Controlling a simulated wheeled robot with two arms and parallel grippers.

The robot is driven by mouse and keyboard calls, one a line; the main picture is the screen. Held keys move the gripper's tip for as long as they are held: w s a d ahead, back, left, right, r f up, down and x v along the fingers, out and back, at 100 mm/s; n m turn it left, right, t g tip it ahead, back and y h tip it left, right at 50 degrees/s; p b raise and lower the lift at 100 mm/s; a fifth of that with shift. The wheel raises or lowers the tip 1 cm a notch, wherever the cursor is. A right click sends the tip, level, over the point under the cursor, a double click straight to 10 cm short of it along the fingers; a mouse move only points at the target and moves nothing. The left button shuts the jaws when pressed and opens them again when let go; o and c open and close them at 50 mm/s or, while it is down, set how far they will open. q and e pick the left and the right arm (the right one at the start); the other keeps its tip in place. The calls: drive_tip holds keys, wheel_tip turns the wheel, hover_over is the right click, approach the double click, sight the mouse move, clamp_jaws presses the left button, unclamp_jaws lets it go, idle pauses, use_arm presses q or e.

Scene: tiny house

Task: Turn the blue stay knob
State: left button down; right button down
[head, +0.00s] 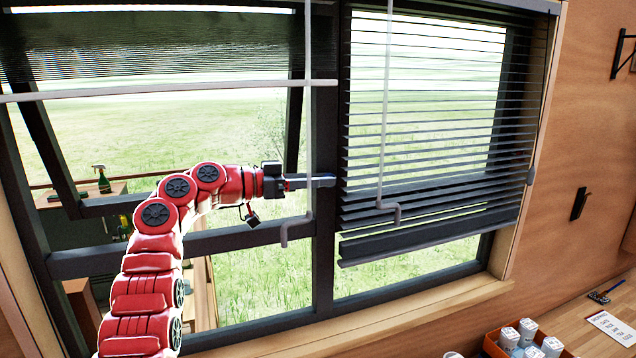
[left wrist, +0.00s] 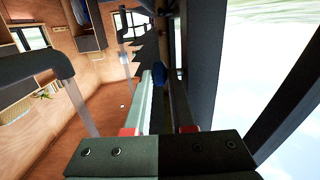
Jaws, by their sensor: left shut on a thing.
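The blue stay knob (left wrist: 157,75) shows in the left wrist view as a small dark blue round piece between my left fingertips. My left gripper (head: 322,181) reaches in from the left in the head view, its fingers pointing right at the dark upright between the two windows. It also shows in the left wrist view (left wrist: 162,80), shut on the knob, one finger on each side. In the head view the knob is hidden at the fingertips. The left window's dark sash (head: 52,150) is tilted open outward. My right gripper is not in view.
Grey cranked blind rods hang near my gripper, one just below it (head: 297,228) and one to the right (head: 384,170). Lowered slatted blinds (head: 440,130) cover the right window. An orange box of white containers (head: 510,340) and a paper (head: 612,326) lie on the counter.

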use_arm(q)
drive_tip(key=y+p, duration=0.1)
drive_tip(key=p, duration=0.1)
drive_tip(key=r+g+y+p, duration=0.1)
drive_tip(key=p, duration=0.1)
drive_tip(key=shift+d+r+y, duration=0.2)
drive_tip(key=shift+r+y, duration=0.1)
drive_tip(key=shift+y, duration=0.1)
drive_tip(key=shift+f+g, duration=0.2)
drive_tip(key=shift+g, duration=0.1)
drive_tip(key=shift+a+f, duration=0.1)
drive_tip(key=shift+f, duration=0.15)
drive_tip(key=c, duration=1)
unclamp_jaws()
drive_tip(key=shift+c, duration=0.2)
